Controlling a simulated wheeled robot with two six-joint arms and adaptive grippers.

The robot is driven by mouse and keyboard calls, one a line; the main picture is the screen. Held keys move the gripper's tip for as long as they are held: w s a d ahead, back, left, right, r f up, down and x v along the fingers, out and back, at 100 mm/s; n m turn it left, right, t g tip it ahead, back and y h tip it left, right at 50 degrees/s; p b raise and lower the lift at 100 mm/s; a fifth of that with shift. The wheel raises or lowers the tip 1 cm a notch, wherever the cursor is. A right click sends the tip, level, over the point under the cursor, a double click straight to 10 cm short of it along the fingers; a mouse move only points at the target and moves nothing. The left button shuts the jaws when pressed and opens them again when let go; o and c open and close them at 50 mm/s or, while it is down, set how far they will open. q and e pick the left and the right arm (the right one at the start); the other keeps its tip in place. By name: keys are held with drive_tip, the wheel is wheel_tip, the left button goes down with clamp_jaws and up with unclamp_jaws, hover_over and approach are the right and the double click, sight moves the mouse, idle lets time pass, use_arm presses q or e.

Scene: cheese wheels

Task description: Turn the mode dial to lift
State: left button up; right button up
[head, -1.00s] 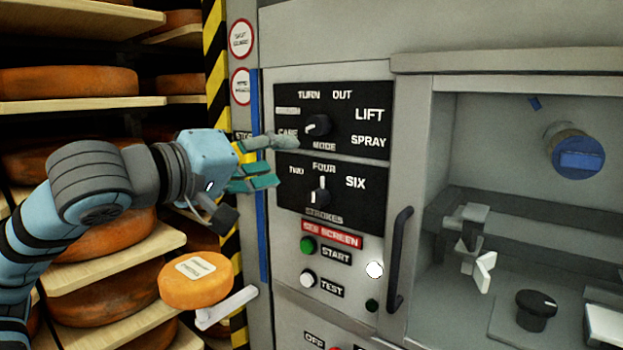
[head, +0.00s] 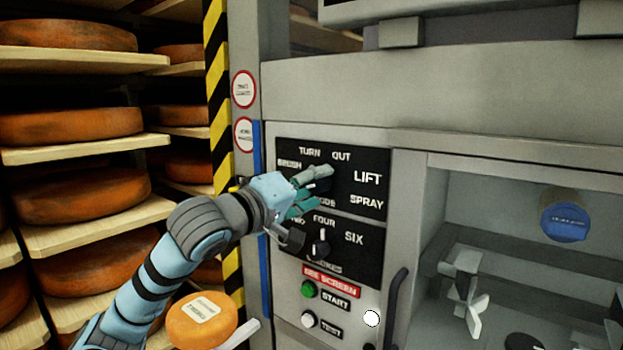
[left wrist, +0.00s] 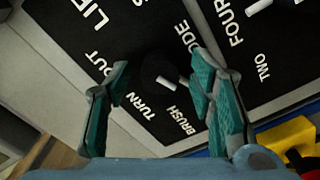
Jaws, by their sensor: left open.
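The mode dial (left wrist: 160,72) is a black round knob with a white pointer line on the upper black panel (head: 350,160). In the left wrist view its pointer is directed roughly towards the BRUSH word. The LIFT word (head: 368,178) lies to the right of the dial in the head view and also shows in the left wrist view (left wrist: 88,15). My left gripper (head: 317,188) is open, with its teal fingers (left wrist: 158,70) on either side of the dial. I cannot tell whether they touch it. In the head view the fingers largely hide the dial. My right gripper is not in view.
The strokes dial (head: 320,243) sits just below on another black panel. A green start button (head: 309,289), a white test button (head: 308,320) and a dark handle (head: 397,298) are lower. Shelves with cheese wheels (head: 68,125) stand left, beside a striped post (head: 218,105).

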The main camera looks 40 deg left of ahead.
use_arm(q)
drive_tip(key=shift+s, duration=0.1)
drive_tip(key=c, duration=1.1)
drive_tip(key=shift+c, duration=0.2)
